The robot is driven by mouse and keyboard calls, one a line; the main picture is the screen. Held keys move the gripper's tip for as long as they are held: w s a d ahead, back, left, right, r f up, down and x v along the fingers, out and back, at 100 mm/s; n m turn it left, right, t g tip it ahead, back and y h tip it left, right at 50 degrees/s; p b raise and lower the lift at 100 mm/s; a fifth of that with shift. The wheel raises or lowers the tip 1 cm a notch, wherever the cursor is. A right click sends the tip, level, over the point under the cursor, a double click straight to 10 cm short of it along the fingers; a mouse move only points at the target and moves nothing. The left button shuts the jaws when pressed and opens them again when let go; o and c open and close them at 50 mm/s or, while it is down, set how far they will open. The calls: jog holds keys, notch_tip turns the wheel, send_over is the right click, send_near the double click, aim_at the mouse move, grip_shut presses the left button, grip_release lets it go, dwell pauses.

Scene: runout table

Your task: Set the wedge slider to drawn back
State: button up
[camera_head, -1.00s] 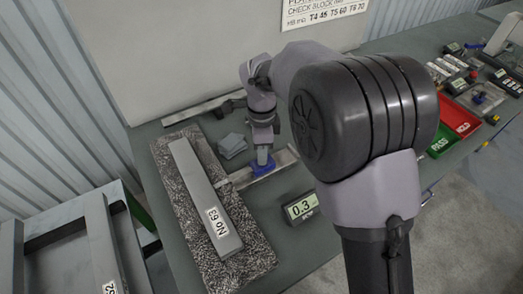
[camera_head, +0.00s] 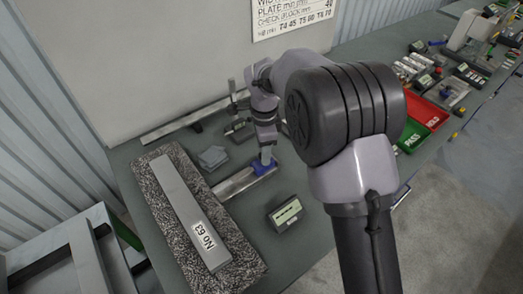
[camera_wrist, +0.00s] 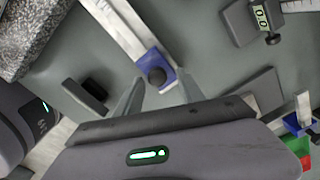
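The wedge slider is a blue block (camera_head: 262,169) with a dark knob on a pale metal rail (camera_head: 235,183). In the wrist view the blue block (camera_wrist: 151,61) sits close to the rail's near end, and most of the rail (camera_wrist: 117,27) runs away toward the speckled slab. My gripper (camera_wrist: 160,80) has its two grey fingers apart, one on each side of the knob, with visible gaps. In the head view my gripper (camera_head: 266,152) stands over the block. Whether a finger touches the block cannot be told.
A grey bar marked No 63 (camera_head: 185,200) lies on a speckled slab (camera_head: 160,205) left of the rail. A readout box (camera_head: 285,213) showing dashes stands in front. Grey plates (camera_head: 212,157) lie behind. Red (camera_head: 428,108) and green (camera_head: 412,135) trays are at right.

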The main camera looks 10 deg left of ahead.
notch_tip(320, 180, up, 17)
jog(key=p, duration=0.5)
jog(key=shift+r, duration=0.2)
jog(key=shift+s, duration=0.1)
jog(key=s+d+r+n+t+y+b, duration=0.1)
jog(key=s+d+r+n+t+b, duration=0.15)
jog(key=s+d, duration=0.45)
jog(key=s+d+r+n+t+y+b, duration=0.1)
jog(key=s+d+n+b, duration=0.25)
jog(key=s+d, duration=0.4)
jog(key=s+d+f+n+t+b, duration=0.1)
jog(key=s+d+f+b, duration=0.1)
jog(key=s, duration=0.3)
jog(key=s+d+f+n+t+b, duration=0.1)
jog(key=s+d+f+b, duration=0.1)
jog(key=s+d+f, duration=0.3)
jog(key=shift+s+n, duration=0.25)
jog(key=shift+n, duration=0.15)
